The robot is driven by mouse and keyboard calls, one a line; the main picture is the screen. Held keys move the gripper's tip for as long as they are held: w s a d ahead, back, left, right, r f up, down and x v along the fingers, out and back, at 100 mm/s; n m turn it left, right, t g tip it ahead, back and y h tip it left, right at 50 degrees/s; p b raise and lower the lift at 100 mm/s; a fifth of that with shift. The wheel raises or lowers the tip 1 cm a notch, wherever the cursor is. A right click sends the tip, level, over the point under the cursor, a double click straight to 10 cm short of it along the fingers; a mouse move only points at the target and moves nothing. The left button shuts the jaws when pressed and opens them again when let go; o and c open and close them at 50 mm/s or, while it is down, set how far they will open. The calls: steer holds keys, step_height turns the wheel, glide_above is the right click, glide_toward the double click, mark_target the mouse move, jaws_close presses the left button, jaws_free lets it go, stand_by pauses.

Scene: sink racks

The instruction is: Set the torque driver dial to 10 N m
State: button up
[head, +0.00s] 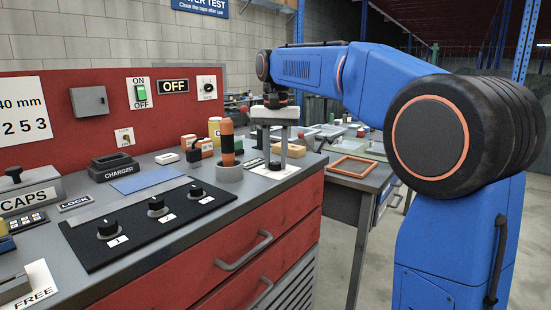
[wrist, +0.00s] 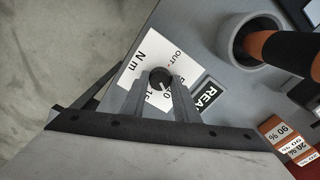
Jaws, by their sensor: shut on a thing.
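The torque driver dial is a small black round knob (wrist: 160,76) on a white card (wrist: 143,63) marked "N m" and "OUT". My gripper (wrist: 160,82) is shut on the knob, one grey finger on each side. A short white pointer line on the knob points toward the lower right in the wrist view. Parts of the scale numbers are hidden by the fingers, so the exact reading cannot be told. In the head view my gripper (head: 276,156) points down at the bench's far end; the knob is hard to make out there.
An orange and black driver (head: 227,137) stands upright in a grey round holder (head: 229,174), close to my gripper. A black panel with several knobs (head: 150,222) lies nearer on the bench. Small labelled blocks (wrist: 290,138) sit near the holder. A red panel rises behind.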

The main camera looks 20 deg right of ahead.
mark_target(276, 163)
stand_by(0.4)
steer(key=o, duration=1.1)
steer(key=shift+c, duration=0.2)
step_height(276, 163, up, 12)
steer(key=s+d+f+n+t, duration=0.2)
steer(key=s+d+f, duration=0.1)
steer(key=s+f, duration=1.4)
steer(key=s+d+f+n+t, duration=0.2)
steer(key=s+d+f+n, duration=0.1)
steer(key=s+f, duration=1.4)
steer(key=shift+d+f+t, duration=0.4)
steer(key=shift+d+f, duration=0.1)
steer(key=shift+d, duration=0.15)
